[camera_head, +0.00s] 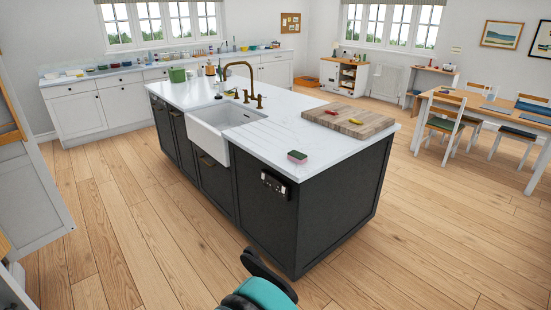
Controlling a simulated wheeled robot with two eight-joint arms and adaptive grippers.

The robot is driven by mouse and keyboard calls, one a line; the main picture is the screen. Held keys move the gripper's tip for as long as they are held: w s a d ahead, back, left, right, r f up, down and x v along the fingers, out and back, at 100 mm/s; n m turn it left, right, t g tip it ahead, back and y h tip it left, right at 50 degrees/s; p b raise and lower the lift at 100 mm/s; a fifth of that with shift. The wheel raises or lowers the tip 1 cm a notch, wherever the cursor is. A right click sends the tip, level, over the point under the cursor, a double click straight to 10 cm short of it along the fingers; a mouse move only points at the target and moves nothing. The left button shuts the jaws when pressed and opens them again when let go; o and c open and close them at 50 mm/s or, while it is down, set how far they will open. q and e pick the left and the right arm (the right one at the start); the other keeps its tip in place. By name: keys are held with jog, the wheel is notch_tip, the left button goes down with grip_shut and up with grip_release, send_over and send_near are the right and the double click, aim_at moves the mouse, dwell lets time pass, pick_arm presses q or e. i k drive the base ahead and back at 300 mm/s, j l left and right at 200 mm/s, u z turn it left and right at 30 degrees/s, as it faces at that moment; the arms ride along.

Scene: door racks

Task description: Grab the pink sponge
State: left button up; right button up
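A white sink (216,120) with a brass faucet (250,84) is left of the sponge. A wooden cutting board (350,120) with red and yellow items lies behind it to the right. A dining table (455,103) with chairs stands far right. Wooden floor (165,235) surrounds the island.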

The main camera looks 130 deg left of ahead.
aim_at(297, 157)
jog(key=l+u, duration=0.15)
jog(key=u, duration=3.95)
jog(key=i+j+z, duration=0.2)
jog(key=i, duration=0.45)
